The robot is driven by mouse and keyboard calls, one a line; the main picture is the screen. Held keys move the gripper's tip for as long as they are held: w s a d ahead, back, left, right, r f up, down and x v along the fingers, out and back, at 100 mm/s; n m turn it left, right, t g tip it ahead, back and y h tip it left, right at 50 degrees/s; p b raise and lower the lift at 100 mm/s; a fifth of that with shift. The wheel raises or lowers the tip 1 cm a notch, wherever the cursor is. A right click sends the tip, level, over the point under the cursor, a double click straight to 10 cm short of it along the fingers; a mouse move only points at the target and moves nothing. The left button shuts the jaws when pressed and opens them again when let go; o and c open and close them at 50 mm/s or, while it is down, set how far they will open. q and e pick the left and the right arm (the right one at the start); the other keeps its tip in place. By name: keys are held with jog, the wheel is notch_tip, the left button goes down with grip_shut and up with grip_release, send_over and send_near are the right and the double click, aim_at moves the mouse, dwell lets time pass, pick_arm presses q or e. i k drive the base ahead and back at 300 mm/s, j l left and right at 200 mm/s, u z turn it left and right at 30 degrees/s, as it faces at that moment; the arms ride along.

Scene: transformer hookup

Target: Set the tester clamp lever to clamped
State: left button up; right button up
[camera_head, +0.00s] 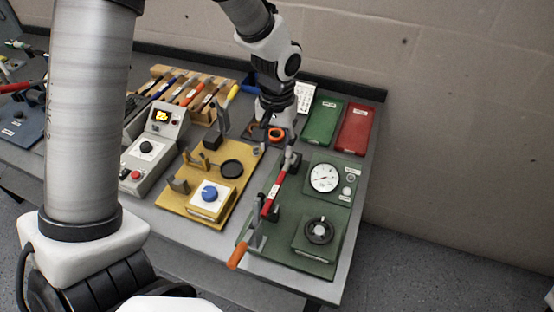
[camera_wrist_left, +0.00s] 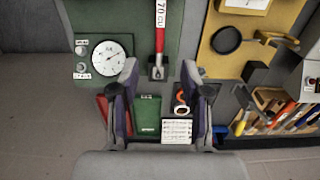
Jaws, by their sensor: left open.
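The tester is a green plate (camera_head: 344,216) at the right end of the table, also in the left wrist view (camera_wrist_left: 200,20). The clamp lever has an orange handle (camera_head: 237,257) that slants down past the plate's front-left edge; it is outside the left wrist view. A red cable piece (camera_head: 272,195) marked "70 CU" lies along the tester, and its far end meets a grey post (camera_wrist_left: 158,70). My left gripper (camera_wrist_left: 160,78) is open, with its fingers apart on either side near that post, far from the orange handle. My right gripper is not in view.
A gauge (camera_head: 324,177) and a black knob (camera_head: 319,230) sit on the tester. Green (camera_head: 323,123) and red (camera_head: 356,129) trays lie behind. A yellow fixture (camera_head: 176,199) with a blue knob stands left, then a grey power unit (camera_head: 150,150) and a tool rack (camera_head: 190,92).

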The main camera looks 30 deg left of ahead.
aim_at(235, 257)
jog(key=k, duration=1)
